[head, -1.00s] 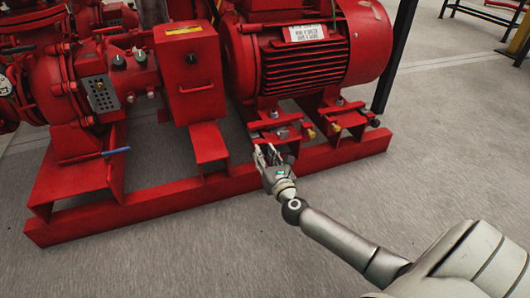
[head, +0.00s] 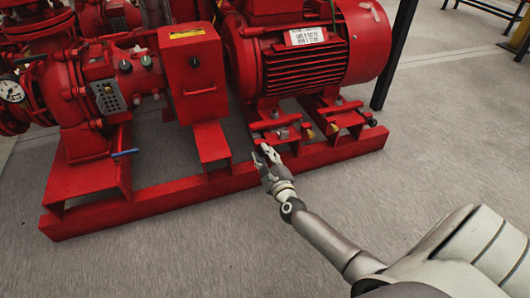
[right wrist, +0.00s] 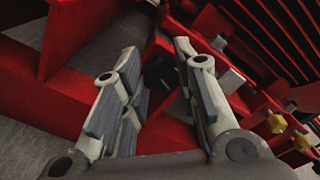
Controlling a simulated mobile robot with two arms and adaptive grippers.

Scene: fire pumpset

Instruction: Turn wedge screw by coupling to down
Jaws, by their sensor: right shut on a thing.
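My right gripper (head: 263,154) is at the near side of the red base frame, just below the motor's coupling-side mount. In the right wrist view its two fingers (right wrist: 155,65) stand apart, with a small dark piece (right wrist: 160,75) between them. I take this piece to be the wedge screw, and the gripper is shut on it. Its shape is dark and mostly hidden, and in the head view the fingers hide it. My left gripper is not in view.
The red motor (head: 300,50) stands above the mounts, with brass-coloured bolts (head: 310,134) to the right of my gripper. A red box (head: 192,75) and a blue-handled lever (head: 125,153) are to the left. The grey floor in front is clear.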

